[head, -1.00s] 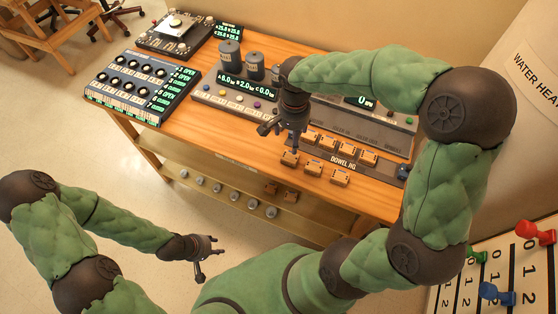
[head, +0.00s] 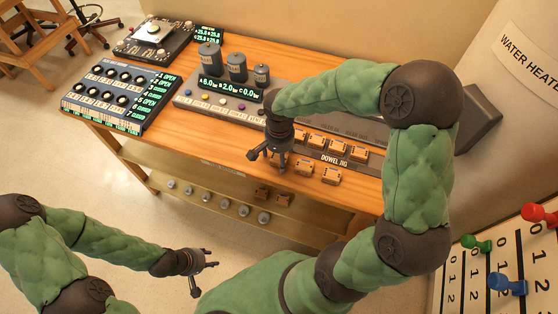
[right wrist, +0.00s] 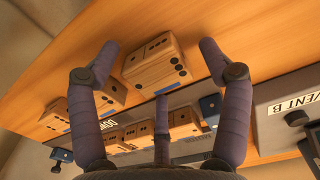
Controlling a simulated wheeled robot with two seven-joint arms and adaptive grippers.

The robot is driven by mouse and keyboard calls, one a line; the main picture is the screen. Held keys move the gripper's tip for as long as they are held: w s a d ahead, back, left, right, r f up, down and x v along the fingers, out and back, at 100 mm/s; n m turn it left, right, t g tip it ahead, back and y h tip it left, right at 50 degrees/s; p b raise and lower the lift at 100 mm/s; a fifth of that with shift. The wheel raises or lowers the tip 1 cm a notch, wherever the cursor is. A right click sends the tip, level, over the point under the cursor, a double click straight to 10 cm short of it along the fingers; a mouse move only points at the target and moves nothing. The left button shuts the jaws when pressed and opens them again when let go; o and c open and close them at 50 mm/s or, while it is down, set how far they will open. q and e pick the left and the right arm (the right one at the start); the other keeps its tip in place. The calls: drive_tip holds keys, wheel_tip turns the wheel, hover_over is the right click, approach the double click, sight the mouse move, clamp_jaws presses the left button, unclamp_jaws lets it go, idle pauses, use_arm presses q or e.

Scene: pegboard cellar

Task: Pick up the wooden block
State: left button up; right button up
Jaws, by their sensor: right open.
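In the right wrist view a wooden block (right wrist: 160,62) with black dots and a small blue patch sits on the table between the spread fingers of my right gripper (right wrist: 158,55), apart from both. In the head view my right gripper (head: 267,162) is open and empty, low over the leftmost place of the front row, mostly hiding the block there. More wooden blocks stand to its right, one near (head: 305,168) and one further along (head: 331,177). My left gripper (head: 205,278) is open and empty, off the table's front.
Several similar blocks sit in a row in the dowel jig (head: 334,158) just behind. A control panel (head: 122,95) and dark cylinders (head: 236,67) stand further left on the wooden table (head: 185,45). A lower shelf (head: 225,190) holds knobs and blocks.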

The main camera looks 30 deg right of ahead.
drive_tip(key=shift+r, duration=0.1)
drive_tip(key=c, duration=1.2)
drive_tip(key=shift+r, duration=0.4)
drive_tip(key=r, duration=0.1)
drive_tip(key=r+p, duration=0.1)
drive_tip(key=r, duration=0.1)
drive_tip(key=shift+s+a+r, duration=0.1)
drive_tip(key=shift+s+a, duration=0.1)
drive_tip(key=s+a+r+p, duration=0.1)
drive_tip(key=s+a+r, duration=0.2)
drive_tip(key=s+a+r+p, duration=0.2)
drive_tip(key=s+a+r, duration=0.1)
drive_tip(key=s, duration=0.1)
drive_tip(key=s+a+r+p, duration=0.1)
drive_tip(key=s+a+r, duration=0.1)
drive_tip(key=s+r, duration=0.1)
drive_tip(key=shift+s+a+p, duration=0.15)
drive_tip(key=shift+a+p, duration=0.15)
drive_tip(key=shift+a, duration=0.1)
